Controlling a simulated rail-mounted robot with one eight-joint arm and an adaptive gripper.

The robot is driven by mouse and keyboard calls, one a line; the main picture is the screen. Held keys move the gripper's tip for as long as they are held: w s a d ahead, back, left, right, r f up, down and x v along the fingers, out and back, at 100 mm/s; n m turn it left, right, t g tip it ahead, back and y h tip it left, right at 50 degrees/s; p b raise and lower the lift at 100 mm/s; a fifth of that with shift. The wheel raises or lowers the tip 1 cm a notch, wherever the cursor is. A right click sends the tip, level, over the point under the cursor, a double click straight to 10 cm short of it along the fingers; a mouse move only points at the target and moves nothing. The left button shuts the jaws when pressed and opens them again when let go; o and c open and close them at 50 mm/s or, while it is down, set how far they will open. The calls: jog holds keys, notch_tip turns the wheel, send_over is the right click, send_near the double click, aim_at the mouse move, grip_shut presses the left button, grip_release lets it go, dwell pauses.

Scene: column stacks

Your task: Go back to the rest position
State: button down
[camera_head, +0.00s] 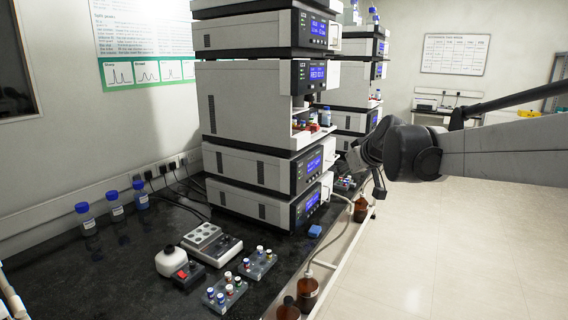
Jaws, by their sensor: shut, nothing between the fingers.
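My gripper (378,186) is at the right of the middle, at the end of my grey arm, which reaches in from the right edge. It is shut and empty. It hangs in front of the far end of the bench, to the right of the near instrument stack (262,110), apart from it as far as I can see. The wrist hides part of the gripper and of the stack behind it.
The dark bench (120,275) holds blue-capped bottles (88,220), a mixer-like device (212,243) and vial racks (258,263). A second instrument stack (362,75) stands behind. The floor (470,250) at right is clear.

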jog(key=s+d+f+m+g+h, duration=0.1)
jog(key=s+f, duration=0.3)
jog(key=s, duration=0.9)
jog(key=s+d+f+m+g+h, duration=0.1)
jog(key=s+f, duration=0.3)
jog(key=s, duration=0.9)
jog(key=s+d+f+m+g+h, duration=0.1)
jog(key=s+f+m, duration=0.2)
jog(key=s, duration=1)
notch_tip(320, 180, down, 2)
jog(key=shift+f, duration=0.1)
